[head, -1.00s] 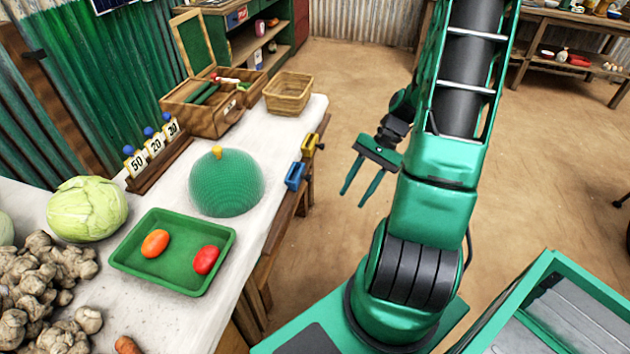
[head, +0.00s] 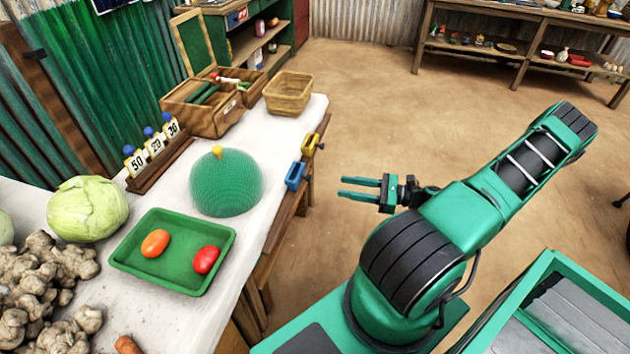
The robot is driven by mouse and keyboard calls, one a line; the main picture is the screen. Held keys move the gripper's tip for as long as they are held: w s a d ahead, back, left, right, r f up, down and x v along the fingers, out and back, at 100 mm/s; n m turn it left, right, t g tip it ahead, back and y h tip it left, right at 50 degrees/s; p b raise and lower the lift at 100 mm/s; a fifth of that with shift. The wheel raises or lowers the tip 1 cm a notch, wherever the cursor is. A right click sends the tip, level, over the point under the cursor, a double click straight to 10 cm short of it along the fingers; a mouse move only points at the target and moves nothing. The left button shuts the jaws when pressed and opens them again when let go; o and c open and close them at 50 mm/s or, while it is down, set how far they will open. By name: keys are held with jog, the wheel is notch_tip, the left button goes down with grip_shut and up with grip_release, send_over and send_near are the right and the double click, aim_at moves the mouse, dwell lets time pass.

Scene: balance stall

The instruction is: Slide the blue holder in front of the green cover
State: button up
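The blue holder (head: 295,176) sits at the right edge of the table, to the right of the green cover and a little nearer than a yellow holder (head: 310,145). The green cover (head: 227,184) is a mesh dome with a yellow knob, standing on the white tabletop. My gripper (head: 358,189) is open and empty, with its fingers pointing left toward the table edge. It is to the right of the blue holder and apart from it.
A green tray (head: 190,281) with two tomatoes lies nearer than the cover. A wicker basket (head: 288,92), a wooden box (head: 207,115) and a rack of number tags (head: 158,161) stand on the table. Cabbage (head: 87,208) and ginger are at the left.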

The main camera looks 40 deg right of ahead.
send_near(300, 177)
jog(key=w+d+x, duration=0.1)
jog(key=x, duration=0.3)
jog(key=shift+a+f+m+t, duration=0.3)
jog(key=shift+a+f+t, duration=0.05)
jog(key=shift+f+t, duration=0.05)
jog(key=shift+s, duration=0.1)
grip_shut()
